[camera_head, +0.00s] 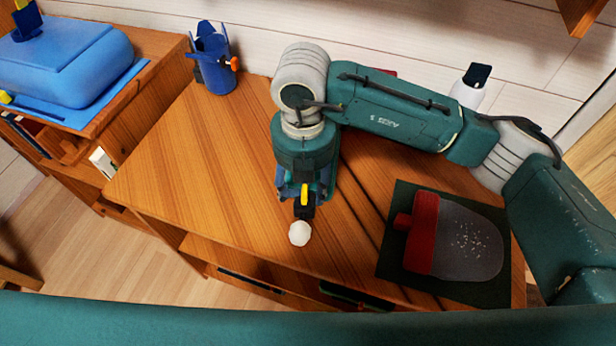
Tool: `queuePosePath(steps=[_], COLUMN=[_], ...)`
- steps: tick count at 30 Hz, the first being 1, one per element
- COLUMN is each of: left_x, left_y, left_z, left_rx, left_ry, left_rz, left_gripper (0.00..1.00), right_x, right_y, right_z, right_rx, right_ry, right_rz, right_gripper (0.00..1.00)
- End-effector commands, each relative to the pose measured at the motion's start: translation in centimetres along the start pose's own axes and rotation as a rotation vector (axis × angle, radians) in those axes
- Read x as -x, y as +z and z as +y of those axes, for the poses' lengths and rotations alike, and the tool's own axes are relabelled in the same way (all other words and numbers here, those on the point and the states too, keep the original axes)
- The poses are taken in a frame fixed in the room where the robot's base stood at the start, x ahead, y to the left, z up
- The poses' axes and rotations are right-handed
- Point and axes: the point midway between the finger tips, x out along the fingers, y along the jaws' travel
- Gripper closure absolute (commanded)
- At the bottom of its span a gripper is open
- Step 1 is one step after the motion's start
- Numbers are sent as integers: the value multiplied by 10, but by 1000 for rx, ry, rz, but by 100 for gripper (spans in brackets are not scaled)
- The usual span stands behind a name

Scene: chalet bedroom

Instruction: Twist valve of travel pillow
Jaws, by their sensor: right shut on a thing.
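My right gripper (303,207) reaches down over the middle of the wooden desk and is shut on a small white rounded thing (299,234), which shows just below its fingertips near the desk's front edge. I cannot tell whether this is the valve; the fingers hide part of it. A puffy blue cushion-like thing (70,62) at the upper left looks most like the travel pillow. A dark blue piece with yellow (27,18) stands at its top edge. My right gripper is well apart from it. My left gripper is not in view.
A red-and-grey flat pouch (465,240) lies on a dark mat (395,262) at the right. A blue cup-like holder (213,62) stands at the back left. A white bottle with a dark cap (470,86) is behind my arm. The desk's left part (185,155) is clear.

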Motion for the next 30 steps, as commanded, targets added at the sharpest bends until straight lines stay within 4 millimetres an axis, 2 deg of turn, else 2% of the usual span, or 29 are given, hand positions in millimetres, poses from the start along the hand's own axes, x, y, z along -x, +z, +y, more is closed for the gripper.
queuePosePath(steps=[1, 2, 3, 11, 22, 30], left_x=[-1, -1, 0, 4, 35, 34], left_y=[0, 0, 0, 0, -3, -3], left_z=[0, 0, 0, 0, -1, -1], left_rx=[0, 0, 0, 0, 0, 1], left_ry=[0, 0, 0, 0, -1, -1], left_rz=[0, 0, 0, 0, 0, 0], left_gripper=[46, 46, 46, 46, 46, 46], right_x=[-3, -3, -3, 4, 56, 59], right_y=[-2, -2, -2, -2, -1, -1], right_z=[-1, -1, -1, 0, 0, 0], right_rx=[-36, -38, -35, -32, -30, -31], right_ry=[-3, -3, -4, -3, -1, -2], right_rz=[6, 6, 6, 4, 1, 3], right_gripper=[76, 63, 69, 70, 72, 72])
